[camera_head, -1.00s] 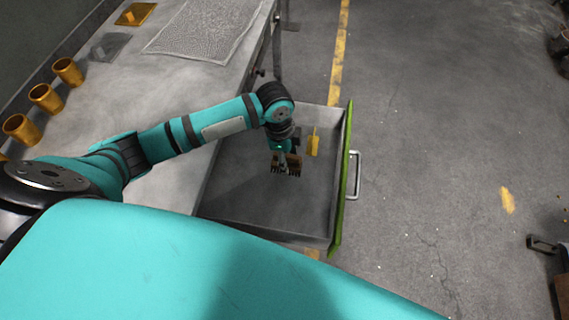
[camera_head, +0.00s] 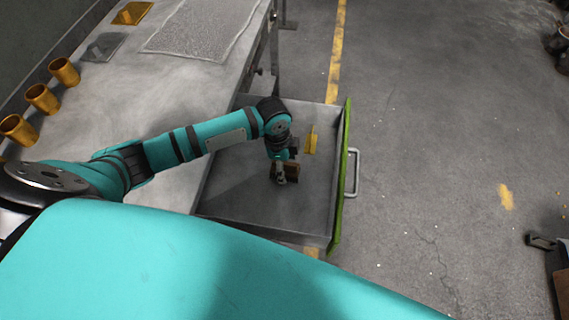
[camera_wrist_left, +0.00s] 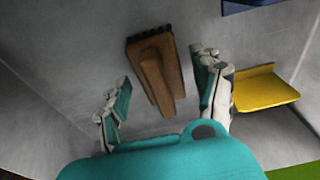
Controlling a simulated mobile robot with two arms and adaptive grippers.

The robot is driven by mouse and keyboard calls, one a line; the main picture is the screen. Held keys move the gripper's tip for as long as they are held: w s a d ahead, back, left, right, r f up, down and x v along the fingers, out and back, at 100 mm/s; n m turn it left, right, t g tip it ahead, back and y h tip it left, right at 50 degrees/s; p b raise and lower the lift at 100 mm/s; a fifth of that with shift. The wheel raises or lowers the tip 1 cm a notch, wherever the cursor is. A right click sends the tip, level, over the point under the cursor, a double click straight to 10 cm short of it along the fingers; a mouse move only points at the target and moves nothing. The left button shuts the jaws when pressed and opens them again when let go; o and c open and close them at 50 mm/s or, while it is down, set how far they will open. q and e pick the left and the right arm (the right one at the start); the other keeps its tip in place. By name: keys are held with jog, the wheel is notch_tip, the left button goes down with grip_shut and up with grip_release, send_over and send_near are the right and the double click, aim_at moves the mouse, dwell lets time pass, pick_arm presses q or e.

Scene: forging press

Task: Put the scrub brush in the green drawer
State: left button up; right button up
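The scrub brush (camera_head: 292,171), brown with dark bristles, is inside the open green-fronted drawer (camera_head: 343,190). In the left wrist view the brush (camera_wrist_left: 172,84) lies between the spread fingers of my left gripper (camera_wrist_left: 165,95), with a gap on each side. The head view shows my left gripper (camera_head: 280,173) low inside the drawer, partly covering the brush. The brush appears to rest on the grey drawer floor. My right gripper is not in view.
A yellow object (camera_head: 311,140) and a small dark block (camera_head: 294,147) are in the drawer beside my gripper. Several brass cups (camera_head: 42,98) and a mesh sheet (camera_head: 200,30) are on the worktable. The drawer's front half has free floor.

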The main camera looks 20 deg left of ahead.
pick_arm(q)
jog(key=shift+r, duration=0.1)
notch_tip(320, 180, up, 12)
jog(key=a, duration=0.1)
jog(key=shift+s+a+p, duration=0.15)
jog(key=shift+a+p, duration=0.05)
jog(key=shift+p, duration=0.25)
dwell(0.4)
